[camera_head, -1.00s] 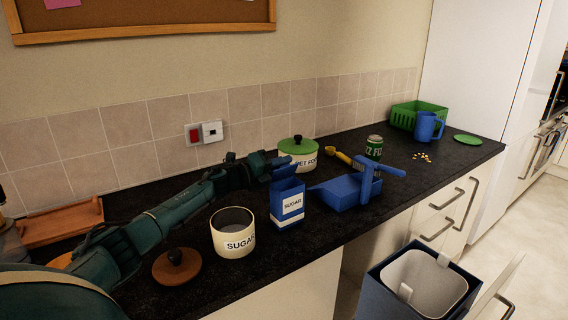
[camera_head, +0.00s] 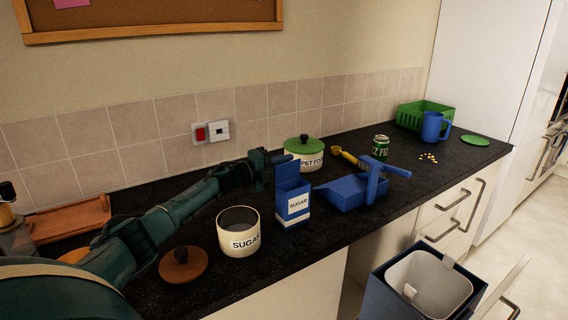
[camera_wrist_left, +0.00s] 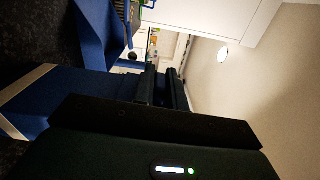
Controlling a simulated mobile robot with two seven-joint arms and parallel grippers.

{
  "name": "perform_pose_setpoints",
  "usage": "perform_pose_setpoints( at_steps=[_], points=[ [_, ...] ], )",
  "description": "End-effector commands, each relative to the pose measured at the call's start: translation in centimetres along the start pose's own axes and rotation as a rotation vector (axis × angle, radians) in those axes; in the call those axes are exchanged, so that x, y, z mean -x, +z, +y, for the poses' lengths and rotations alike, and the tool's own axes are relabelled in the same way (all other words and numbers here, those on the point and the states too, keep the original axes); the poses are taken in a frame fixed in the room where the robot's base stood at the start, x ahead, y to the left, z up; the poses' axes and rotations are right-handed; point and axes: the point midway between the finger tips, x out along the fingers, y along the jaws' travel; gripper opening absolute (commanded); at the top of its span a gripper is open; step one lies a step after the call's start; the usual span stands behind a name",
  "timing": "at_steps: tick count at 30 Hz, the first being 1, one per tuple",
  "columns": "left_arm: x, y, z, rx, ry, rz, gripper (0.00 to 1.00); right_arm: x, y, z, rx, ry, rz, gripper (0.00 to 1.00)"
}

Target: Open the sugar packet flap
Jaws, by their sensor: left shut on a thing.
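The blue sugar packet (camera_head: 293,208) stands upright on the dark worktop, with a white SUGAR label on its front. Its flap (camera_head: 287,174) stands up at the top of the packet. My left gripper (camera_head: 281,160) reaches in from the left and is shut on the flap at its top edge. The wrist view shows the dark fingers (camera_wrist_left: 162,88) beside the blue packet (camera_wrist_left: 75,88); the grip itself is partly hidden there. My right gripper is not in view.
The cream sugar pot (camera_head: 239,240) stands open left of the packet, its brown lid (camera_head: 183,268) nearby. A green-lidded pet food pot (camera_head: 304,156) is behind. A blue dustpan (camera_head: 345,192) with a brush lies close right. A bin (camera_head: 395,300) stands below the worktop edge.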

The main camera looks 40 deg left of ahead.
Motion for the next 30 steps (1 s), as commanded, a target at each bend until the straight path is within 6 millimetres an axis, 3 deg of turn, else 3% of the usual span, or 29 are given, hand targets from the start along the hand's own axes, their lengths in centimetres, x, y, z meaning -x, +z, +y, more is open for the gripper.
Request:
perform_pose_setpoints(
  at_steps=[5, 6, 14, 23, 30],
  points=[
    [0.0, 0.0, 0.0, -0.001, 0.0, 0.001, 0.0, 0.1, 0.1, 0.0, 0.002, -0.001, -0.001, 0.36],
    [0.0, 0.0, 0.0, -0.001, 0.0, 0.0, 0.15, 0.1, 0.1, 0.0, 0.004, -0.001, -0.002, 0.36],
    [0.0, 0.0, 0.0, -0.002, 0.0, 0.0, 0.35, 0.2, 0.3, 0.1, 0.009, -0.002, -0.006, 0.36],
    [0.3, 0.0, 0.1, -0.002, 0.001, -0.001, 0.35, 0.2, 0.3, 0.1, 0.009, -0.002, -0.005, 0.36],
    [3.3, 0.0, 0.3, -0.005, 0.005, 0.0, 0.35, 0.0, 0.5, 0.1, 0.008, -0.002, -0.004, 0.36]
  ],
)
